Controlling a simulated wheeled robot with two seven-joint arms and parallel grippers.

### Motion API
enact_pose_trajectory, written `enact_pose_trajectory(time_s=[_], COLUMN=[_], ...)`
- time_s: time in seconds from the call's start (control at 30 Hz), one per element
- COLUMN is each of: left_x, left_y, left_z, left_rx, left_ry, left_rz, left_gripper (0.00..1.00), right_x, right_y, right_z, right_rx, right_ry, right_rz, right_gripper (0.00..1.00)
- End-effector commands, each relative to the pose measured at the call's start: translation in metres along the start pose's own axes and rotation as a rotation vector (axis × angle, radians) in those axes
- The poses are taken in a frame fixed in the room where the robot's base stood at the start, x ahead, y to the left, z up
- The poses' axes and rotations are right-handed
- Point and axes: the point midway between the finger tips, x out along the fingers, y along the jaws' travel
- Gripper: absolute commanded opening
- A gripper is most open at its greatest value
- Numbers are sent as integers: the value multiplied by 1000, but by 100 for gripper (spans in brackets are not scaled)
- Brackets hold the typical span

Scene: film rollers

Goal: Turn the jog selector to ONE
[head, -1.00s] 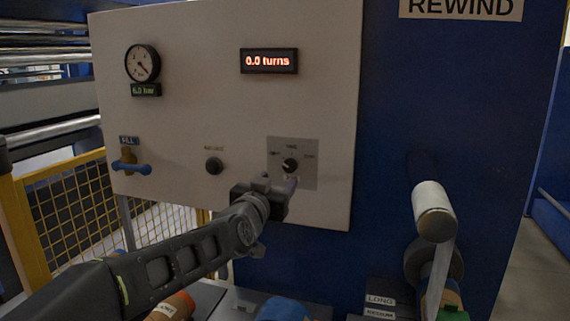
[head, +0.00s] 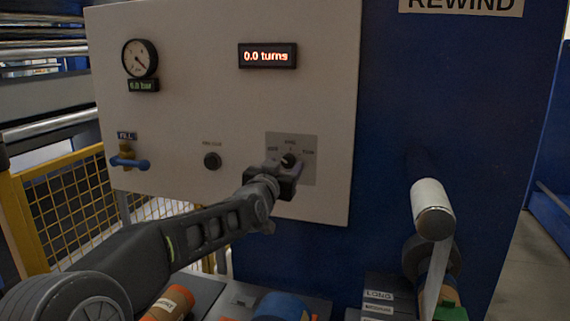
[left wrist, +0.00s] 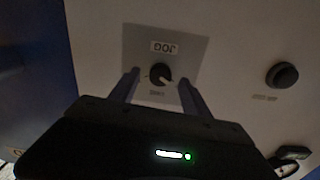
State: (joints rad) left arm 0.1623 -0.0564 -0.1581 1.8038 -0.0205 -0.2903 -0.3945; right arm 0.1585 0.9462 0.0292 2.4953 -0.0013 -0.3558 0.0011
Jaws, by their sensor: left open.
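The jog selector (head: 290,159) is a small black knob on a grey plate (head: 307,172) on the white panel. My right gripper is not in view.
A round black button (head: 212,161) is left of the plate. A blue-handled valve (head: 129,162), a gauge (head: 140,58) and a display reading 0.0 turns (head: 267,56) are on the same panel. A white roller (head: 433,209) sticks out at the right.

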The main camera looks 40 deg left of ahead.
Motion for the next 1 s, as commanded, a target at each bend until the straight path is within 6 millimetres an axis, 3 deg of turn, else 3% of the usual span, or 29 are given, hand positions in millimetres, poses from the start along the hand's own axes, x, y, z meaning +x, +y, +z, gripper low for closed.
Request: enact_pose_trajectory(time_s=[0.13,0.4,1.0], left_x=[12,13,13], left_y=[0,0,0], left_z=[0,0,0], left_rx=[1,0,1], left_ry=[0,0,0], left_rz=[-1,-1,0], left_gripper=[55,55,7], right_x=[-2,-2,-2], right_y=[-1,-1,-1], right_z=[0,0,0], right_rx=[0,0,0], right_ry=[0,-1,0], right_rz=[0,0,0], right_gripper=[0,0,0])
